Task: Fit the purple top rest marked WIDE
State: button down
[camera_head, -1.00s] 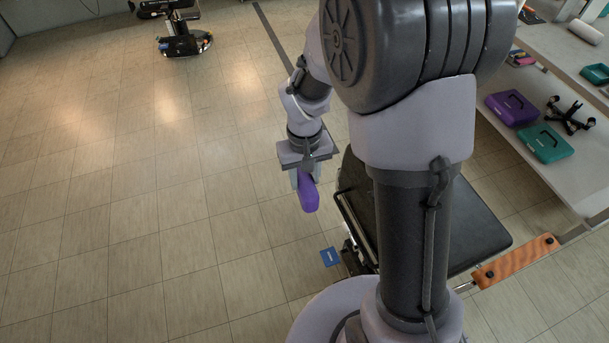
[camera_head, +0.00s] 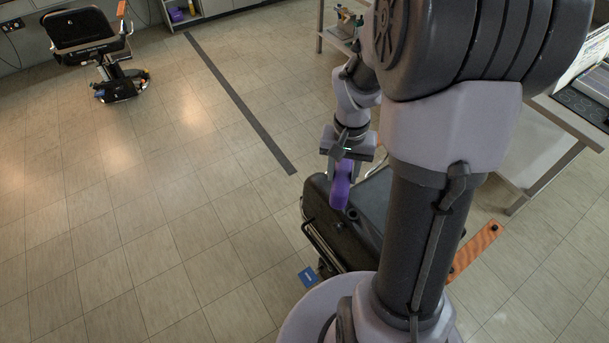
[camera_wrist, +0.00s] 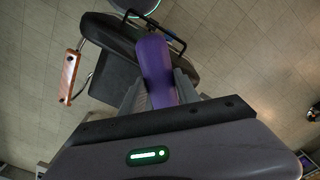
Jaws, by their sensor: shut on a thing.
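My gripper (camera_head: 346,172) is shut on a purple top rest (camera_head: 342,186), an elongated padded piece. In the wrist view the purple rest (camera_wrist: 155,62) lies between my two fingers (camera_wrist: 160,92) and points away from the palm. I cannot read any marking on it. In the head view the rest is in front of the near end of a black padded chair (camera_head: 335,215); whether it touches the chair I cannot tell. The chair also shows behind the rest in the wrist view (camera_wrist: 108,38). My arm hides the chair's right part.
An orange armrest (camera_head: 475,250) sticks out at the chair's right. A blue tag (camera_head: 308,277) is at its lower left. Another black chair (camera_head: 85,35) stands far left. A shelf table (camera_head: 545,150) is at the right. The tiled floor (camera_head: 150,210) at left is clear.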

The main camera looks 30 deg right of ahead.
jog(key=s+d+r+m+p, duration=0.2)
jog(key=s+d+r, duration=0.1)
jog(key=r, duration=0.1)
jog(key=shift+d, duration=0.35)
notch_tip(320, 180, down, 6)
jog(key=b, duration=0.5)
jog(key=shift+r, duration=0.15)
jog(key=shift+f+b, duration=1.9)
jog(key=shift+f, duration=0.2)
jog(key=shift+c, duration=1.6)
grip_release()
jog(key=shift+r, duration=0.1)
